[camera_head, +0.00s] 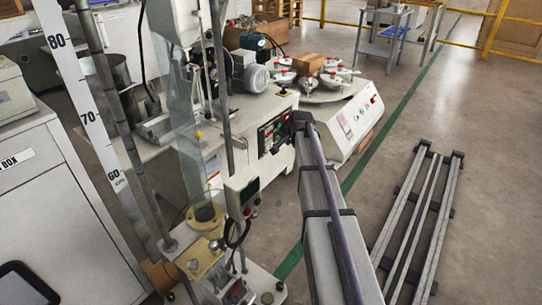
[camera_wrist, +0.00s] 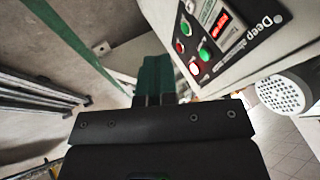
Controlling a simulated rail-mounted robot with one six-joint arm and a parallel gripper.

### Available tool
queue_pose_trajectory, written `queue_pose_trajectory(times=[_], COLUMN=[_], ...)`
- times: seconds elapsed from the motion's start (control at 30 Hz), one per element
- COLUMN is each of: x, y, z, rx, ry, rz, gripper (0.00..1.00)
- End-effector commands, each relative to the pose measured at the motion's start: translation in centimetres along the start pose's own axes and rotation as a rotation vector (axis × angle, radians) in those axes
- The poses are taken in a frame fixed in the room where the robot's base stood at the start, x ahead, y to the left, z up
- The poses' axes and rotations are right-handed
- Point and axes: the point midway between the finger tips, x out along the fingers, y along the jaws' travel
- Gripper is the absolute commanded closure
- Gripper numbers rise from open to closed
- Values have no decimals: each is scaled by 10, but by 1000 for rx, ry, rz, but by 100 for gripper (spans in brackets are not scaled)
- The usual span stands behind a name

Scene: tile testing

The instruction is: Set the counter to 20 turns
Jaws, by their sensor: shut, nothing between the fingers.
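The counter is likely the small red-lit display (camera_wrist: 221,22) on the dark control panel of a pale machine, at the top right of the wrist view. The display digits are too blurred to read. In the head view the panel (camera_head: 271,133) is on the machine's front, left of my arm's end. My gripper (camera_wrist: 155,82) is shut and empty, below and left of the panel in the wrist view, apart from the buttons. Its fingertips cannot be made out in the head view.
A round multi-station machine (camera_head: 355,122) stands behind my arm. A press column with a small control box (camera_head: 243,195) stands at the left. A metal rack (camera_head: 420,220) lies on the floor at right.

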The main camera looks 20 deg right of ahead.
Motion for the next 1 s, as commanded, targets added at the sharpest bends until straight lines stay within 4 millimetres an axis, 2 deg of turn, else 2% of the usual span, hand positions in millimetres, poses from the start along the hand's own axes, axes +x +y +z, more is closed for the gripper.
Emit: queue_pose_trajectory(times=[0.23, 0.37, 0.57, 0.9, 0.93, 1.0], x=[0, 6, 37, 112, 107, 111], y=[0, 1, 3, 3, -9, -22], z=[1, 2, 4, 4, 1, 1], rx=[-2, -3, -4, -4, -5, -6], ry=[-3, -4, -4, -5, -6, -6], rz=[2, 3, 3, 4, 3, 2], gripper=[100, 100, 100, 100, 100, 100])
